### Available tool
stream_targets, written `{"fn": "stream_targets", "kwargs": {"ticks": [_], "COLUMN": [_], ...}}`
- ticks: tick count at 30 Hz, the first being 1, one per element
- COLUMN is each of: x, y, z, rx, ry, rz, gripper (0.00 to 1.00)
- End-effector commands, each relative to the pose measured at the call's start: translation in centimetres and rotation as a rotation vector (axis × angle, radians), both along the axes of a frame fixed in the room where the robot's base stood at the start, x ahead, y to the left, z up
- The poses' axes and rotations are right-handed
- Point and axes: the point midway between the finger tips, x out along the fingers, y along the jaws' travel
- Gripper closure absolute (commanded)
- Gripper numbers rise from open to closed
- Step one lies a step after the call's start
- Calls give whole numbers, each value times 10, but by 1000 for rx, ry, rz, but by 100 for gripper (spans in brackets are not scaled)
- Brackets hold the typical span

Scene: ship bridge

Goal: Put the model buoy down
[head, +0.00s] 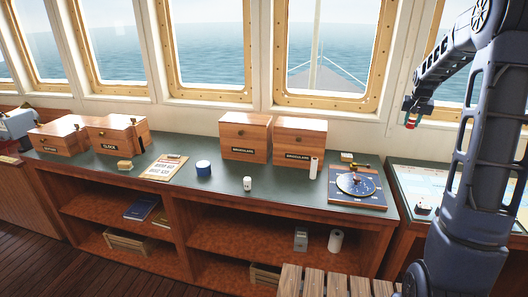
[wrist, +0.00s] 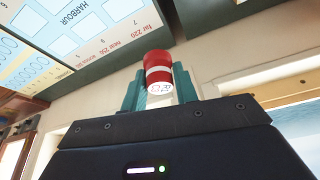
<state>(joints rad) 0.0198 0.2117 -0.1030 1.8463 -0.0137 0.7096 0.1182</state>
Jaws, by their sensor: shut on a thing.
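The model buoy (wrist: 158,74), a small red and white cylinder, shows in the wrist view between the two teal fingers of my gripper (wrist: 160,90). My gripper is shut on it. In the head view my gripper (head: 411,122) is at the upper right, raised in front of the window wall, with a small red and white part of the buoy (head: 408,125) showing at its tip. The buoy is clear of any surface. The fingers hide part of its sides.
A green-topped counter (head: 220,188) carries wooden boxes (head: 245,138), a clipboard (head: 163,168), a blue tin (head: 203,168), a white cup (head: 247,184) and a dial instrument (head: 356,187). A chart table (head: 403,177) stands right, with a small dark-and-white object (head: 424,204). A slatted wooden surface (head: 330,283) is in front.

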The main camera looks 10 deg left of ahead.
Motion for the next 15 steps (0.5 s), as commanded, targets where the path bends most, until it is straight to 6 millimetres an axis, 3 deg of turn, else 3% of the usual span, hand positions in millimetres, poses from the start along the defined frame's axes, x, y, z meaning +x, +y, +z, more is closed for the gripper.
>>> {"fn": "stream_targets", "kwargs": {"ticks": [1,8,15], "x": [2,0,-17], "y": [24,125,229], "z": [0,1,2], "rx": [0,1,1], "ry": [-1,-2,-4], "rz": [42,220,407], "gripper": [92,92,92]}}
